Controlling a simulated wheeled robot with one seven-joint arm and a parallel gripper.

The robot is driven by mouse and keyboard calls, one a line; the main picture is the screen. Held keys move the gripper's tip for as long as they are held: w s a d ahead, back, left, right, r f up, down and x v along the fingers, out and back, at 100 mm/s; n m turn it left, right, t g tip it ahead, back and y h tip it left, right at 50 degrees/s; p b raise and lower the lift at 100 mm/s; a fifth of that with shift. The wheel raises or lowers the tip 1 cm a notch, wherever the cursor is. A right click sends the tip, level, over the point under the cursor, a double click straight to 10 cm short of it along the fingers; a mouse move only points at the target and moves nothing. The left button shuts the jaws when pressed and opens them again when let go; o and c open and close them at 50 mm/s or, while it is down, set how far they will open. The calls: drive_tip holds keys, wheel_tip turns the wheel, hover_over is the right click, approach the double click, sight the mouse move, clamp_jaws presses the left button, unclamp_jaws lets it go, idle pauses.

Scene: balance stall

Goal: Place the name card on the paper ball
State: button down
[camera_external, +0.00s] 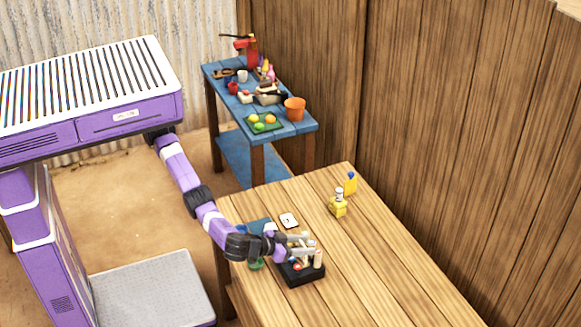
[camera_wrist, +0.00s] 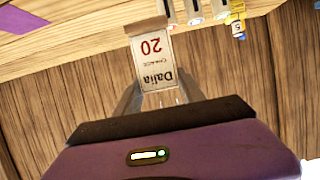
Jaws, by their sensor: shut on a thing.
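My gripper (camera_external: 307,244) is over the near table, by a black tray. In the wrist view my gripper (camera_wrist: 154,98) is shut on the name card (camera_wrist: 153,62), a pale card with "Dalia" and a red "20", upside down in that view. The card stands out beyond the fingertips. In the external view I cannot clearly make out the held card. I cannot pick out the paper ball with certainty in either view.
A black tray (camera_external: 302,276) holds several small items below my gripper. A yellow block (camera_external: 338,208) and a yellow bottle (camera_external: 350,184) stand farther back. The table's right part is clear. A blue table (camera_external: 291,127) carries clutter.

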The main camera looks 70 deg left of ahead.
drive_tip(key=w+a+r+p, duration=0.1)
drive_tip(key=w+a+p, duration=0.1)
drive_tip(key=a+p, duration=0.45)
drive_tip(key=w+a+r+p, duration=0.1)
drive_tip(key=w+a+p, duration=0.1)
drive_tip(key=a+p, duration=0.45)
drive_tip(key=s+a+r+p, duration=0.15)
drive_tip(key=a+r, duration=0.25)
drive_tip(key=a, duration=0.5)
drive_tip(key=s+a+r+p, duration=0.1)
drive_tip(key=s+a+r, duration=0.1)
drive_tip(key=a+r, duration=0.45)
drive_tip(key=f, duration=0.7)
drive_tip(key=a+f, duration=0.1)
drive_tip(key=f, duration=0.6)
drive_tip(key=f+p, duration=0.1)
drive_tip(key=f, duration=0.7)
drive_tip(key=shift+a, duration=0.35)
drive_tip(key=shift+f, duration=0.15)
drive_tip(key=c, duration=0.7)
unclamp_jaws()
